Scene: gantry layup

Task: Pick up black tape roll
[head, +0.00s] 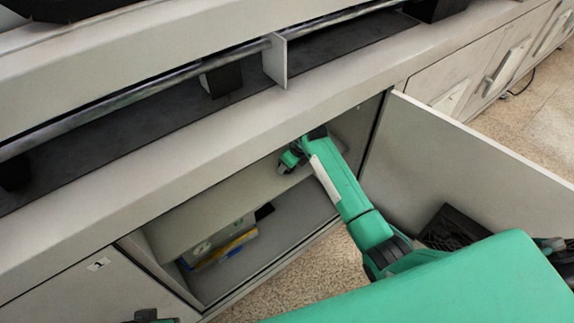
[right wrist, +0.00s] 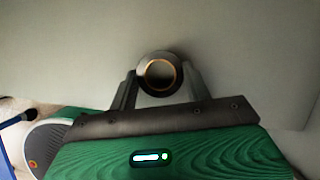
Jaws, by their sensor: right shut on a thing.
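The black tape roll (right wrist: 158,56), a dark ring with an orange-brown inner edge, sits between the two fingers of my right gripper (right wrist: 160,82) in the right wrist view. The gripper is shut on it. In the head view my right gripper (head: 289,160) is inside the open cabinet, over its upper shelf (head: 220,203). I cannot make out the roll there. A small dark part of my left gripper (head: 150,316) shows at the bottom edge; its fingers cannot be judged.
The cabinet door (head: 480,160) stands open on the right, with a black bin (head: 452,228) near it. Boxes and a yellow-blue item (head: 225,250) lie in the lower compartment. The counter edge (head: 200,150) overhangs the opening close above my right gripper.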

